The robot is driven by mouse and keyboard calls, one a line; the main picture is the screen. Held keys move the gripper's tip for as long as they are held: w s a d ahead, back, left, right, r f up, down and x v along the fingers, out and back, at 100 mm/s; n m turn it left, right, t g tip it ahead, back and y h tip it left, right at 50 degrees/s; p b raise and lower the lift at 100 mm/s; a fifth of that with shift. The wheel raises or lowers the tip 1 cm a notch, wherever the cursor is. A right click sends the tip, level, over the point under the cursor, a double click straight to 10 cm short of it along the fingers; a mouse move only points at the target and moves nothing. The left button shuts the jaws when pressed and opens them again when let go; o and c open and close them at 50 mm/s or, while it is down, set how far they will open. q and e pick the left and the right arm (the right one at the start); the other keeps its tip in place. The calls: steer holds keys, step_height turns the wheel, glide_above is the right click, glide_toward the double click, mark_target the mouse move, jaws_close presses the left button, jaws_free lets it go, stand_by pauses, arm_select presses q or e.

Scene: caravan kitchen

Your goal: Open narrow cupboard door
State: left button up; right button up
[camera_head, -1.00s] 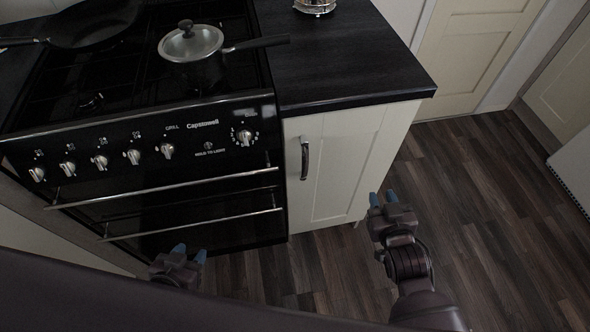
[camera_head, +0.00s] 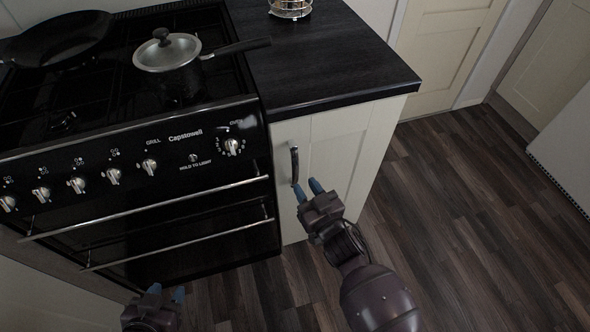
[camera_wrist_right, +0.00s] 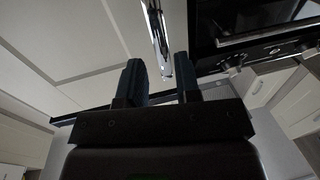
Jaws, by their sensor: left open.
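The narrow cupboard door (camera_head: 340,150) is cream and shut, to the right of the black oven. Its dark upright handle (camera_head: 294,164) is near the door's left edge. My right gripper (camera_head: 308,190) is open, just below and right of the handle, with its blue fingertips pointing up at it. In the right wrist view the shiny handle (camera_wrist_right: 157,40) comes down between and ahead of the two fingers (camera_wrist_right: 160,82); I cannot tell whether they touch it. My left gripper (camera_head: 166,294) is open and empty at the bottom, low in front of the oven.
The black oven (camera_head: 140,215) has two horizontal bar handles and a row of knobs beside the cupboard. A lidded saucepan (camera_head: 180,65) and a frying pan (camera_head: 60,38) are on the hob. A dark worktop (camera_head: 330,60) overhangs the cupboard. Wooden floor (camera_head: 450,220) is clear to the right.

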mark_target(295, 172)
steer(key=shift+b+x, duration=0.45)
steer(key=shift+x, duration=2.55)
steer(key=shift+c, duration=0.2)
jaws_close()
